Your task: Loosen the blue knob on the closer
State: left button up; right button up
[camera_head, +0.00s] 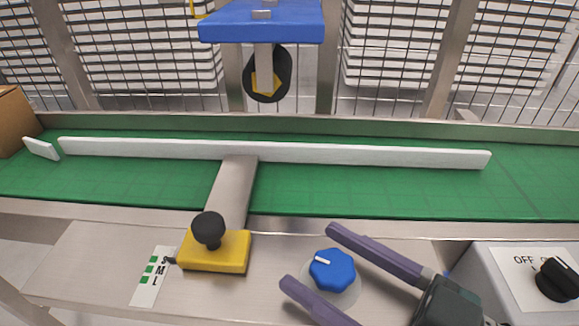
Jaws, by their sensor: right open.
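The blue knob (332,270) with a white pointer line sits on a pale round plate on the metal ledge, front and right of centre. Its pointer faces left and slightly up. My right gripper (306,255) comes in from the lower right with its two purple fingers apart. One finger passes behind and right of the knob, the other in front and left of it. The knob lies between the fingers, with visible gaps; I cannot tell whether they are at its height. My left gripper is not in view.
A yellow block with a black ball handle (209,231) stands left of the knob, beside an S-M-L label (152,276). A grey OFF switch box (520,285) is at the right. Behind runs a green belt (370,190) with a white bar (300,153).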

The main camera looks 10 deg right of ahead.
jog(key=p+v, duration=0.1)
jog(key=v, duration=0.8)
jog(key=shift+s+d, duration=0.2)
